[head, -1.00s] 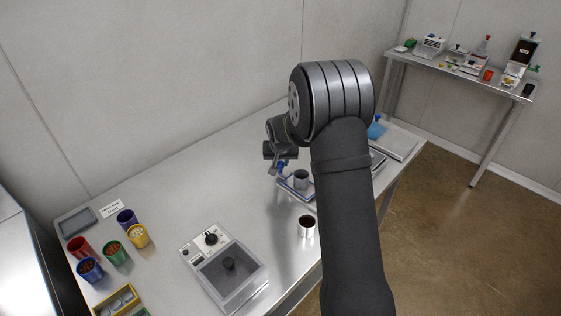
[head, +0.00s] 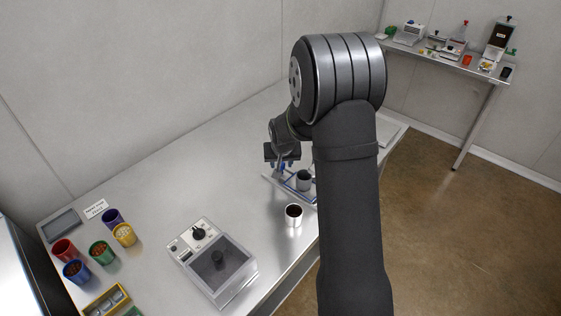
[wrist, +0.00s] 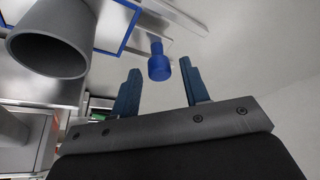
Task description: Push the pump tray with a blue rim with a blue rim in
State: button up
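The pump tray with a blue rim (head: 274,183) lies on the steel table beside my arm and is partly hidden by it. A grey cup (head: 304,181) stands on it. In the wrist view the blue rim (wrist: 127,28) and the grey cup (wrist: 55,38) show at upper left, with a blue knob (wrist: 159,66) to their right. My gripper (head: 283,166) is over the tray's far left end. In the wrist view my gripper (wrist: 160,72) is open, its two blue fingers apart on either side of the knob. I cannot tell whether they touch it.
A steel cup with dark contents (head: 293,214) stands close in front of the tray. A grey machine with a clear lid (head: 219,264) is to the left. Several coloured cups (head: 101,252) stand far left. The table's middle is clear.

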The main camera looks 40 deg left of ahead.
jog(key=shift+r, duration=0.1)
jog(key=v, duration=1.7)
jog(key=shift+r, duration=0.1)
jog(key=w+a+r+m+g+h, duration=0.1)
jog(key=w+a+m+g+h, duration=0.2)
jog(key=w+a+m, duration=0.25)
jog(key=shift+m, duration=0.25)
jog(key=f, duration=1.7)
jog(key=shift+s+d, duration=0.25)
jog(key=shift+c, duration=0.3)
jog(key=shift+d, duration=0.1)
grip_shut()
